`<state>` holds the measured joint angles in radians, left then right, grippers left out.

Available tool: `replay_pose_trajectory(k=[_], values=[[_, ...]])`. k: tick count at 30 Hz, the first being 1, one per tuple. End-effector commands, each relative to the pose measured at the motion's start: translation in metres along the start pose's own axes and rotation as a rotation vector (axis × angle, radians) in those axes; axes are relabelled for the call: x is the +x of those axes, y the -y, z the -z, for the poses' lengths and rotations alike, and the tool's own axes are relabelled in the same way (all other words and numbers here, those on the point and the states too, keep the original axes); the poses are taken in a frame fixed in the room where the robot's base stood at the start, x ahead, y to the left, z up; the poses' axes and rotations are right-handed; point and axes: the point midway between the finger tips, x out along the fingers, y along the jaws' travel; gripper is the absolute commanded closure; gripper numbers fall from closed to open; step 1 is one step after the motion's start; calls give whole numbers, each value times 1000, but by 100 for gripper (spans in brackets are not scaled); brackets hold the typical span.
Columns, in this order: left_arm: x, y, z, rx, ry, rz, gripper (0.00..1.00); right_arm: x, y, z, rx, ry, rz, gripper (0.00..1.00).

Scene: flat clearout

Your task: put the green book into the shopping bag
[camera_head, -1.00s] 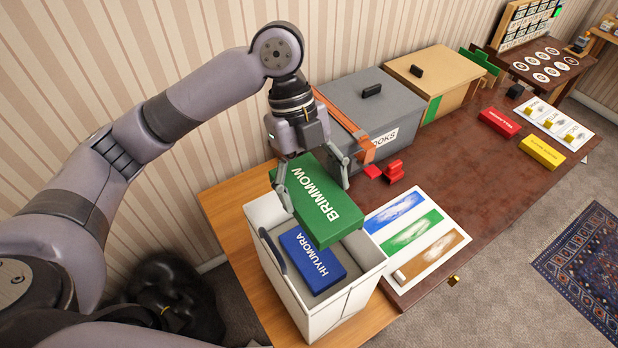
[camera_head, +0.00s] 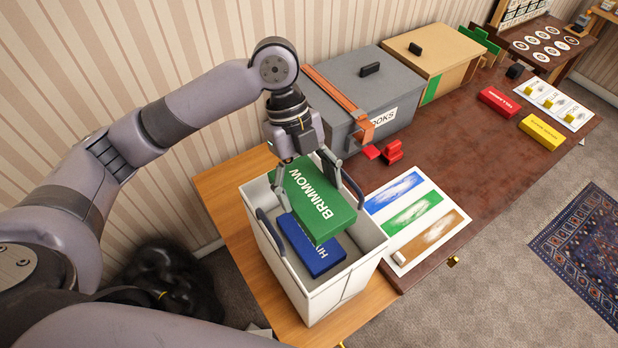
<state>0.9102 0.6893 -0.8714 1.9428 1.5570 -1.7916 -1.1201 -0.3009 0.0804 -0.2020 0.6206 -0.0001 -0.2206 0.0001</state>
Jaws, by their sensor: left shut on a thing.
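The green book (camera_head: 318,203), marked BRIMMOW, is held flat by my left gripper (camera_head: 309,190), which is shut on it from above with a finger at either side. The book is over the opening of the white shopping bag (camera_head: 318,300), and it looks low, near the rim level. A blue book (camera_head: 311,250) lies inside the bag, partly hidden under the green one. Whether the two books touch I cannot tell. My right gripper is not in view.
A grey lidded box (camera_head: 366,92) with an orange strap and a tan box (camera_head: 435,58) stand behind. A striped colour card (camera_head: 413,215) lies right of the bag. Red (camera_head: 499,102) and yellow (camera_head: 541,132) books lie farther right on the brown table.

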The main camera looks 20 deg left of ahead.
Motion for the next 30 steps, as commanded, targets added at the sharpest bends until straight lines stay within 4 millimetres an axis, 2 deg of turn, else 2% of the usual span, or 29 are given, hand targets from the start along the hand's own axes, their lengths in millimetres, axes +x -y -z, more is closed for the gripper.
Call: replay_pose_trajectory(k=[21,30], values=[[69,0,-29,-1,0,0,66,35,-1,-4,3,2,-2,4],[88,1,-37,1,-1,2,66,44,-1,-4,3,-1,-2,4]])
